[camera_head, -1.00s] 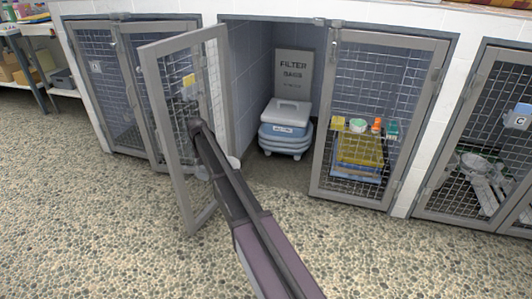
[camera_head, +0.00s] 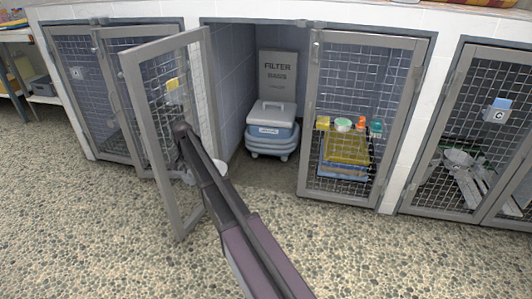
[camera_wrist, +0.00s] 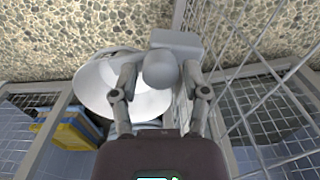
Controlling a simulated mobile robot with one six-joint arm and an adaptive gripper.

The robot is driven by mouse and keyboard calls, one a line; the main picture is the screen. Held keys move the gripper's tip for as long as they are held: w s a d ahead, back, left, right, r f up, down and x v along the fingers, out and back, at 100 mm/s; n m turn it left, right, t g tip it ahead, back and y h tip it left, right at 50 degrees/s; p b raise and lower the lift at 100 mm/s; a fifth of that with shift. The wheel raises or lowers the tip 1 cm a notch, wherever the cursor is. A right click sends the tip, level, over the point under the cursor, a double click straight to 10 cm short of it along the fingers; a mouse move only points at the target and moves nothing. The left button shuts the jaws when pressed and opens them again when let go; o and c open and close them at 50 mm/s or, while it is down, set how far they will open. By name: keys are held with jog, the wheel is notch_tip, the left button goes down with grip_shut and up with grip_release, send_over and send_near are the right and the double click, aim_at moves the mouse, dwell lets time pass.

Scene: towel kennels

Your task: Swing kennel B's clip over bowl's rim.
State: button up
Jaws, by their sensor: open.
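An open mesh door (camera_head: 191,226) swings out from the middle kennel. It bears a yellow tag (camera_head: 173,85) whose letter I cannot read. A white bowl (camera_head: 221,167) shows beside the door, partly behind my arm; in the wrist view it is wide and pale (camera_wrist: 88,82), left of my fingers. A grey rounded piece (camera_wrist: 160,72), seemingly the clip, joins a light grey block (camera_wrist: 176,40) by the door mesh. My gripper (camera_wrist: 160,76) is open, one finger on each side of that piece. The piece overlaps the bowl's right edge in view; I cannot tell if they touch.
The pebbled floor in front is clear.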

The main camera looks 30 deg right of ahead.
jog(key=shift+m, duration=1)
notch_tip(320, 180, up, 14)
jog(key=p, duration=1.4)
jog(key=s+d+f+n+t+h+b, duration=0.1)
jog(key=s+d+n+h+b, duration=0.4)
jog(key=d, duration=0.8)
jog(key=s+d+f+n+t+h+b, duration=0.2)
jog(key=s+d+n+b, duration=0.4)
jog(key=s+d+n, duration=0.4)
jog(key=shift+s+d+f+n+t+h, duration=0.25)
jog(key=shift+d+f+n+h, duration=0.35)
jog(key=shift+d+n+h, duration=1)
jog(key=shift+d+m, duration=0.25)
jog(key=shift+m, duration=0.05)
